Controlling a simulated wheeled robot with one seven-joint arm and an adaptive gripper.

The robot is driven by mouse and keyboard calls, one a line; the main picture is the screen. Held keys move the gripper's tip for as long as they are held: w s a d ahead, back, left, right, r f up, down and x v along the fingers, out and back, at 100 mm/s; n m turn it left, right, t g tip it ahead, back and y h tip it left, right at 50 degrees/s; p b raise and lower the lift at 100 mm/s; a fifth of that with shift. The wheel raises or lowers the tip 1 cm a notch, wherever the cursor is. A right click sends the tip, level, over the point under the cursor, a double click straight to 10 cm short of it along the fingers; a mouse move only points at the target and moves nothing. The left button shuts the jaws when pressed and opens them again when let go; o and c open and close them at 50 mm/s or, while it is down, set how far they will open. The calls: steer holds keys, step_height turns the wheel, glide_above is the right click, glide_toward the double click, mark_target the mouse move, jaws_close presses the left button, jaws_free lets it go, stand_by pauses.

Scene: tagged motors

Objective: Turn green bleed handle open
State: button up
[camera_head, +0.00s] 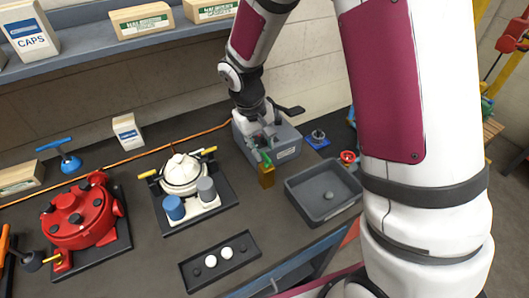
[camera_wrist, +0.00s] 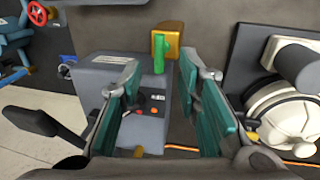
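The green bleed handle (camera_head: 266,158) is a small green bar on the front of a grey box (camera_head: 287,152), just above a brass-coloured block (camera_head: 267,178). In the wrist view the handle (camera_wrist: 159,53) stands upright in the picture, in front of the brass block (camera_wrist: 174,34). My gripper (camera_head: 260,139) is over the grey box, close behind the handle. In the wrist view the teal fingers of my gripper (camera_wrist: 160,72) are spread apart with nothing between them. The handle lies beyond the fingertips, and I cannot tell whether anything touches.
An empty grey tray (camera_head: 325,193) stands right of the box. A white motor unit (camera_head: 183,172) and a red one (camera_head: 82,216) stand to the left. A black lever (camera_head: 290,110) juts from the box's back. Open bench lies in front of the brass block.

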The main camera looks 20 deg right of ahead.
step_height(320, 180, up, 8)
steer(key=a, duration=0.1)
steer(key=shift+s+a, duration=0.15)
steer(key=shift+a, duration=0.05)
steer(key=shift+f, duration=0.1)
steer(key=s+d+r+m+t+y+b, duration=0.1)
steer(key=s+d+r+t, duration=0.15)
steer(key=s+r, duration=0.7)
steer(key=s+d+r+t, duration=0.1)
steer(key=s+r, duration=0.1)
steer(key=s, duration=0.2)
steer(key=s+r+m+t+y+b, duration=0.1)
steer(key=s+r, duration=0.1)
steer(key=s, duration=0.3)
steer(key=shift+s+d+r+t, duration=0.3)
steer(key=shift+d+r+t, duration=0.05)
steer(key=shift+d+r, duration=0.05)
